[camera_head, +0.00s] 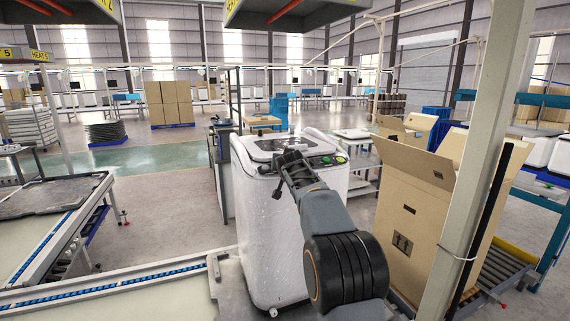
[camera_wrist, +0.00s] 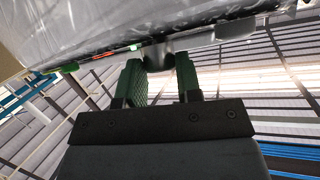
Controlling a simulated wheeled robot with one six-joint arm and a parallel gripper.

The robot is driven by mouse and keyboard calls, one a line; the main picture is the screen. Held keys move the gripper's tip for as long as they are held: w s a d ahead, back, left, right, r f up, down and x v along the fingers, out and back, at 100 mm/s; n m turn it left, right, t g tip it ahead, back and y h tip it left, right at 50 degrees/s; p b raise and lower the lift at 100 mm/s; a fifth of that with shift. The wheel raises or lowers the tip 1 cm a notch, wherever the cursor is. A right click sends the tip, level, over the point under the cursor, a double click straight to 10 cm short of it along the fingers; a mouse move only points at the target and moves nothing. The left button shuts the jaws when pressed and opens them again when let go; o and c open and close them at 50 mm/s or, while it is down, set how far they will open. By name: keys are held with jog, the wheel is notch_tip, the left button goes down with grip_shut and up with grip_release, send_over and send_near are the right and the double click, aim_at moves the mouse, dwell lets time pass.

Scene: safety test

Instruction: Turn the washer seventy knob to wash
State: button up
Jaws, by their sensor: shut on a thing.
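The white washer (camera_head: 262,232) stands upright in the middle of the head view, with a dark lid on top and a dark control panel (camera_head: 322,163) along its front top edge. My gripper (camera_head: 291,160) is at this panel, and my arm hides part of the washer's front. In the wrist view my gripper (camera_wrist: 160,78) has its two green fingers on either side of a grey knob (camera_wrist: 158,55) that sticks out from the washer (camera_wrist: 130,32), and it is shut on this knob. The knob's markings cannot be read, and in the head view my gripper hides it.
A tall open cardboard box (camera_head: 408,225) stands to the right of the washer, beside a pale post (camera_head: 477,160). A conveyor (camera_head: 110,283) runs along the front left. Free floor (camera_head: 165,200) lies to the left of the washer.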

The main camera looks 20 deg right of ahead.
jog(key=o, duration=0.9)
jog(key=b+v, duration=0.6)
jog(key=v, duration=0.7)
jog(key=shift+s+a+r, duration=0.1)
jog(key=shift+s+a, duration=0.1)
jog(key=shift+s, duration=0.2)
